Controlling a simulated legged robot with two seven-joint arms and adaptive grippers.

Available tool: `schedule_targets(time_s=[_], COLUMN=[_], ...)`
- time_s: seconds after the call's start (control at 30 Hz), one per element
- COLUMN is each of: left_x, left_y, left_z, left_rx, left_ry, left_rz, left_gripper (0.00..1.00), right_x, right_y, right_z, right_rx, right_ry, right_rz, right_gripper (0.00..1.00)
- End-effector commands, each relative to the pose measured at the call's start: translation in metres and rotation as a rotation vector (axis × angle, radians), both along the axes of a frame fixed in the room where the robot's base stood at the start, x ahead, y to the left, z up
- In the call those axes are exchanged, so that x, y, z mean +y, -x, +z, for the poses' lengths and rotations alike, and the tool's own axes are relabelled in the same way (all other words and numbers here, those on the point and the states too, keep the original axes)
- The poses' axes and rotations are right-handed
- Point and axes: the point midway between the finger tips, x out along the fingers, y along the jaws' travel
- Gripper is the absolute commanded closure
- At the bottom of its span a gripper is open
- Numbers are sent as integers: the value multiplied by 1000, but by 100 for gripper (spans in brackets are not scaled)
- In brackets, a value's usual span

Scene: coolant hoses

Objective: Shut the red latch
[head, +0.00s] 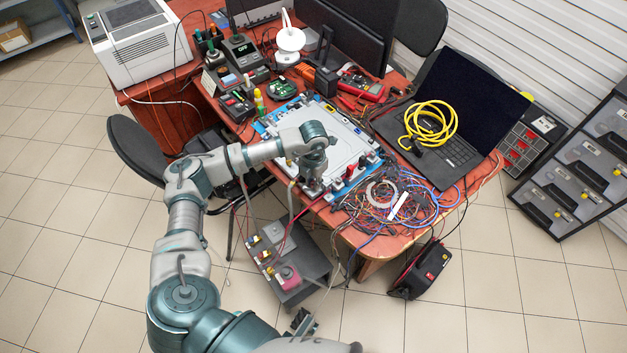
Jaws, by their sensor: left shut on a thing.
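My left gripper (312,187) points down at the front edge of a white panel with a blue border (345,140) on the red-brown table. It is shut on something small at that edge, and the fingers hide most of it. A red hose (312,208) and a grey hose (291,200) run down from beside the gripper. A small upright red part (350,171), which may be the red latch, stands on the panel's front edge just right of the gripper. It is too small to tell whether it is open or shut. My right gripper is not in view.
A tangle of coloured wires (405,205) lies right of the panel. A laptop (450,120) with a coiled yellow cable (430,124) sits behind it. A dark box unit (288,262) stands below the table's front edge. A black chair (137,150) is at left.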

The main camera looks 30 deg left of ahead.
Motion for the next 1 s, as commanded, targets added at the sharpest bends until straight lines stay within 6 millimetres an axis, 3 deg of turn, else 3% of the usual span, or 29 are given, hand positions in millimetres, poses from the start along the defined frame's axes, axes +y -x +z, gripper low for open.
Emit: schedule_targets(time_s=[0.27,1.0], left_x=[1,2], left_y=[0,-1], left_z=[0,0], left_rx=[0,-2], left_ry=[-2,-2], left_rz=[-68,-504], left_gripper=[100,100], right_x=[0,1], right_y=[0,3], right_z=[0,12], right_rx=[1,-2], right_ry=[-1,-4], right_rz=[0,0], right_gripper=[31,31])
